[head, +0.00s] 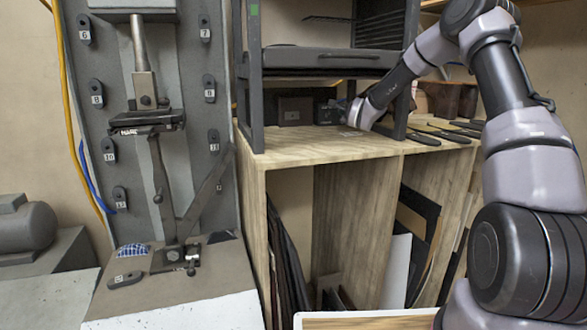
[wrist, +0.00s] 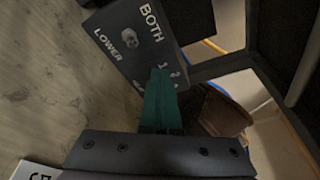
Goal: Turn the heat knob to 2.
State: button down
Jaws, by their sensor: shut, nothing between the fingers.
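A dark control panel (wrist: 165,35) shows at the top of the wrist view, with the white words BOTH and LOWER around a small metal switch (wrist: 129,38). Below the switch are white numbers, 1 and 2 among them, and another label partly covered. My gripper (wrist: 160,73) has teal fingers closed together, empty, with their tips over the numbered part of the panel. The heat knob itself is not visible; the fingers may hide it. I cannot tell whether they touch it. In the head view my arm reaches to the dark boxes under the rack, and the fingers cannot be made out.
A wooden bench top (head: 330,141) lies under a dark metal rack (head: 330,60). Dark flat pieces (head: 440,129) and brown items (head: 450,99) lie to the right. The rack's post (head: 403,105) stands close to my wrist. A grey machine (head: 185,150) stands left.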

jog(key=shift+d+r, duration=0.1)
jog(key=shift+d, duration=0.2)
jog(key=shift+a+r, duration=0.1)
jog(key=shift+a, duration=0.1)
jog(key=shift+s+a+r, duration=0.1)
jog(key=shift+a+r, duration=0.05)
jog(key=shift+s+d, duration=0.3)
jog(key=shift+s, duration=0.65)
jog(key=shift+s+d, duration=0.25)
jog(key=shift+s, duration=0.7)
jog(key=shift+s+d, duration=0.3)
jog(key=shift+s, duration=0.65)
